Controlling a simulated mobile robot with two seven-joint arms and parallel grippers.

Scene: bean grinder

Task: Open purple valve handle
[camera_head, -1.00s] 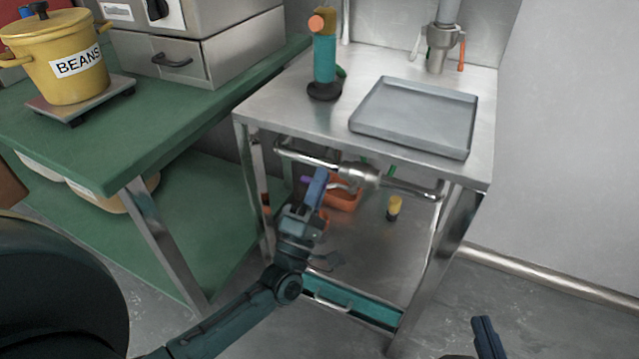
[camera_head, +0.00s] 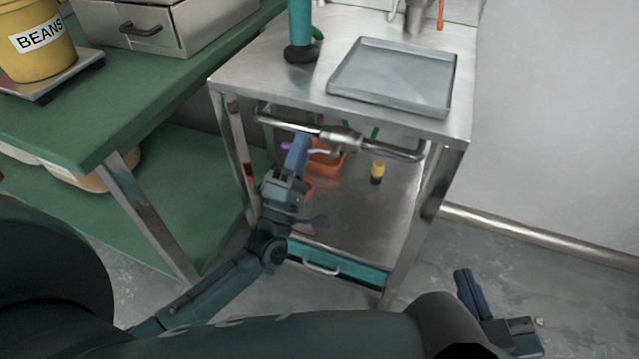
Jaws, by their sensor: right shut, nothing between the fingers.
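The purple valve handle (camera_head: 286,147) shows as a small patch beneath the metal pipe (camera_head: 341,137) under the steel table; most of it is hidden behind my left gripper. My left gripper (camera_head: 301,140) points up at the pipe with its blue fingers beside the purple patch. I cannot tell whether it touches the handle or whether its jaws are open. My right gripper (camera_head: 467,287) is low at the right, in front of the table, with its blue fingers shut and empty.
The steel table holds a grey tray (camera_head: 396,75) and a teal grinder (camera_head: 301,30). Orange containers (camera_head: 327,162) and a yellow-black item (camera_head: 377,172) are on the lower shelf. A green bench (camera_head: 75,118) stands left.

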